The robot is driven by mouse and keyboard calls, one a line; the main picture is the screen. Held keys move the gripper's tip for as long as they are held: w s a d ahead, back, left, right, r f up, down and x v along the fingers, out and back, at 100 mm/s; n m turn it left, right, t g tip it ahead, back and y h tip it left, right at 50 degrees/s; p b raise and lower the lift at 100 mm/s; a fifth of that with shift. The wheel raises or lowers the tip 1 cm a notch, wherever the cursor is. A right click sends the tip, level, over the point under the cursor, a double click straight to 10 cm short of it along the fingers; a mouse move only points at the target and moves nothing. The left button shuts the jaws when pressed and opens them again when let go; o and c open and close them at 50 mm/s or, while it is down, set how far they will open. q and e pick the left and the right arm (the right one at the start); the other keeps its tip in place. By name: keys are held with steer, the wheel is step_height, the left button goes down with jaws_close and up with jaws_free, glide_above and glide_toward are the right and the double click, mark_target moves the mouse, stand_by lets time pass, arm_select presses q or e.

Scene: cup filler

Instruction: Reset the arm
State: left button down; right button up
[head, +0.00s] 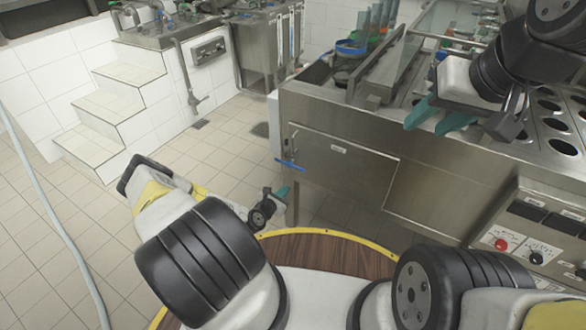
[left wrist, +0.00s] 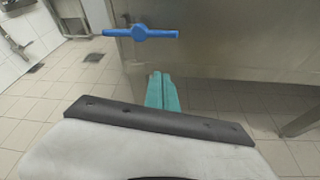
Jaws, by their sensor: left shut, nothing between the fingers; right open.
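My left gripper (head: 282,192) is low at the left end of the steel machine, just below a blue handle (head: 290,165). In the left wrist view its teal fingers (left wrist: 161,92) are together and empty, and the blue handle (left wrist: 140,33) is above them, apart. My right gripper (head: 437,116) is raised over the machine's front top edge at the right. Its teal fingers are spread, with nothing between them. Much of my left forearm is hidden behind its upper links.
The steel machine (head: 340,180) fills the right side, with round cup holes (head: 553,123) and a control panel (head: 520,235) with knobs. White tiled steps (head: 105,110) stand at the back left. A pale hose (head: 55,220) lies on the left. The tiled floor between is clear.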

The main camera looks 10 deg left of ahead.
arm_select(q)
steer(key=s+a+r+m+g+y, duration=0.15)
steer(key=r+m+g, duration=0.25)
steer(key=r+m, duration=0.95)
steer(key=a+r+m+g+y, duration=0.1)
steer(key=a+r+m+g, duration=0.4)
steer(key=r, duration=1.6)
steer(key=s+d+r+m+t+y, duration=0.1)
steer(key=s+d+r+m, duration=0.15)
steer(key=r, duration=0.25)
steer(key=s+d+r+m+t, duration=0.1)
steer(key=s+r+m, duration=0.2)
steer(key=s+r, duration=0.15)
steer(key=s+d+r+m, duration=0.2)
steer(key=s+r, duration=0.2)
steer(key=s, duration=0.3)
steer(key=s+d+r+m+h, duration=0.1)
steer(key=s+d+r+m, duration=0.1)
steer(key=s+r, duration=0.2)
steer(key=s+d+r+m, duration=0.2)
steer(key=s+r, duration=0.2)
steer(key=s, duration=0.6)
steer(key=shift+s+r+m+h, duration=0.2)
steer(key=shift+s+m+h, duration=0.15)
steer(key=shift+m, duration=0.05)
